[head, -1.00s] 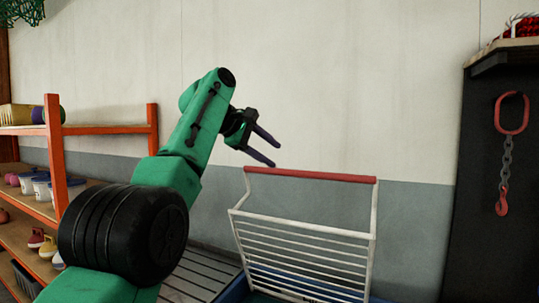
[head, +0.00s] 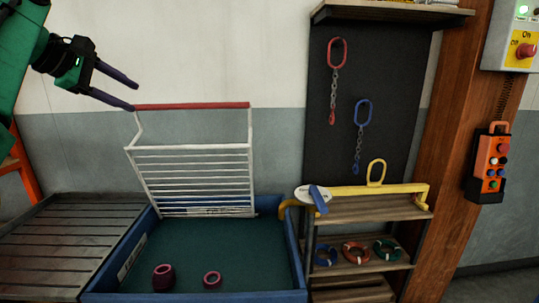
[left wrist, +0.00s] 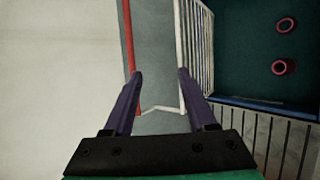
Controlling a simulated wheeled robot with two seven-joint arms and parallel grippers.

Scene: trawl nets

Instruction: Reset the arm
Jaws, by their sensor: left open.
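My left gripper (head: 134,96) comes in from the upper left of the head view. Its two dark purple fingers are apart with nothing between them. In the head view the fingertips appear close to the left end of the red top bar (head: 192,106) of a white wire rack (head: 196,168); I cannot tell whether they touch. In the left wrist view the open gripper (left wrist: 160,74) shows with the red bar (left wrist: 128,40) and white rack frame beyond its fingers. My right gripper is not in view.
A blue-rimmed bin (head: 296,250) with a green floor holds two dark red rings (head: 163,277). A slatted bench (head: 60,240) stands left of it. A wooden shelf (head: 370,208) with coloured rings stands right, below a dark board (head: 390,110) with hanging chains. The upper wall is clear.

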